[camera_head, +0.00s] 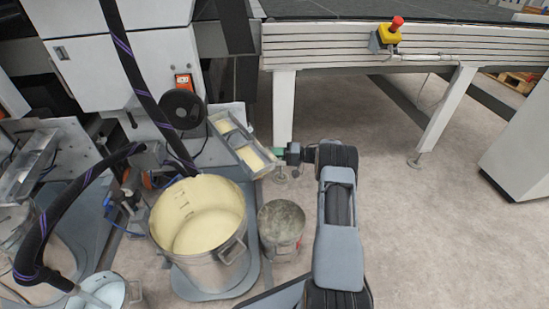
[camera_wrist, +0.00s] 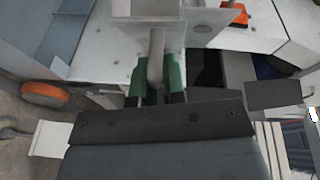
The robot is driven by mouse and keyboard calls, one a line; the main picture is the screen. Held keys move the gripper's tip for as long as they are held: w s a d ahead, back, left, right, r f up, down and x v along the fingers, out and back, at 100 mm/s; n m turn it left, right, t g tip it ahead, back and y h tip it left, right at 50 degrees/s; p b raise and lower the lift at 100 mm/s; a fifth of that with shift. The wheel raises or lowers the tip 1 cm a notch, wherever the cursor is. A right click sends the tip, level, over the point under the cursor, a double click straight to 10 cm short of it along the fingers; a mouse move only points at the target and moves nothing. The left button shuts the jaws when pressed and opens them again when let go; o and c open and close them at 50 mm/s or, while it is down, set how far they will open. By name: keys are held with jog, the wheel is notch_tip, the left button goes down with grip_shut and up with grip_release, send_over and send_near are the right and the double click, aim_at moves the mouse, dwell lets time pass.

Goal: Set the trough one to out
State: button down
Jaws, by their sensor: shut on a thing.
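A metal trough (camera_head: 228,138) with cream-coloured contents in its compartments juts from the machine, above and behind a large pot. My gripper (camera_head: 279,153) is at the trough's right end. In the wrist view, the green fingers of my gripper (camera_wrist: 158,78) are shut around a grey rod-like handle (camera_wrist: 156,48). The handle is attached to a pale metal plate (camera_wrist: 180,33), the trough's end as far as I can tell. The fingertips are partly hidden by the handle. A second metal trough (camera_head: 36,165) is at the far left; no number shows on either.
A large steel pot (camera_head: 215,262) of cream liquid and a smaller grey bucket (camera_head: 281,228) stand below the trough. A conveyor table (camera_head: 330,47) with an emergency stop (camera_head: 391,30) stands behind. Black hoses hang at left. The floor (camera_head: 430,225) at right is clear.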

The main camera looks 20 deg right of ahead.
jog(key=shift+w+d+g, duration=0.2)
jog(key=shift+g, duration=0.1)
jog(key=shift+d+r, duration=0.15)
jog(key=c, duration=1.5)
grip_release()
jog(key=shift+d, duration=0.15)
jog(key=p+v, duration=0.1)
jog(key=v, duration=0.3)
jog(key=p+v, duration=0.1)
jog(key=v, duration=0.4)
jog(key=p+v, duration=0.1)
jog(key=v, duration=0.3)
jog(key=shift+s+d+f, duration=0.2)
jog(key=shift+d+f, duration=0.05)
jog(key=shift+d, duration=0.05)
